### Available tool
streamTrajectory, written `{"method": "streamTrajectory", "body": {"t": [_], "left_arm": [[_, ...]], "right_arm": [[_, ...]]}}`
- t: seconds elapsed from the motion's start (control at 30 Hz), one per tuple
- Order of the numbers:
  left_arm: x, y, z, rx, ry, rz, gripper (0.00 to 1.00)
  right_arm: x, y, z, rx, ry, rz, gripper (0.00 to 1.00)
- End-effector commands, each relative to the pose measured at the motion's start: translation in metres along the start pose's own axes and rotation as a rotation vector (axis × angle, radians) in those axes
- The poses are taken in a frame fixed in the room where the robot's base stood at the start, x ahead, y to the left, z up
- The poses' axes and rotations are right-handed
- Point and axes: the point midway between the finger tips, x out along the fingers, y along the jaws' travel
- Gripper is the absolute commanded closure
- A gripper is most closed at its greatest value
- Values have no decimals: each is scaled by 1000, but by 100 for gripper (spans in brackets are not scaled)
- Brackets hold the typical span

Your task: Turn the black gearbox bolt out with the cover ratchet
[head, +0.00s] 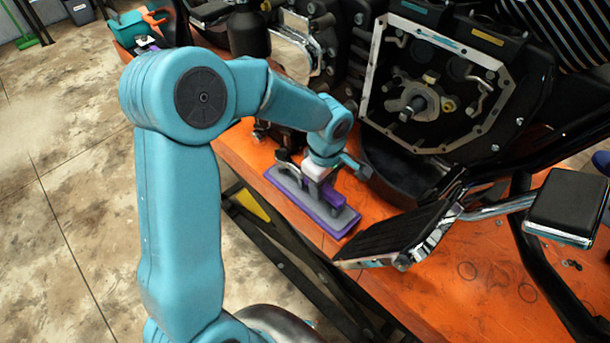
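My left gripper (318,178) is at the end of the teal arm, low over a purple and grey tray (342,222) on the orange bench. An upright purple piece (331,194) is right at its fingertips. I cannot tell if the fingers are closed on it, or if it is the cover ratchet. The open gearbox (374,95) of the motorcycle is behind and to the right, with a pale gasket rim and shafts inside. I cannot make out the black bolt for certain. My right gripper is not in view.
A black footboard (400,232) and a black pedal (568,207) stick out over the orange bench (480,290) at right. A teal and orange holder (125,30) is at the far left end.

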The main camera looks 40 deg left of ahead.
Motion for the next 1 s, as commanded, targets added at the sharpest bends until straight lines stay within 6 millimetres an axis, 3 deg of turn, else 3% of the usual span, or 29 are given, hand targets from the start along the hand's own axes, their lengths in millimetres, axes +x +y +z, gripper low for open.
{"method": "streamTrajectory", "body": {"t": [1.0], "left_arm": [[-17, 0, 0, 0, 1, 2, 100]], "right_arm": [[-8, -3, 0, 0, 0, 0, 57]]}}
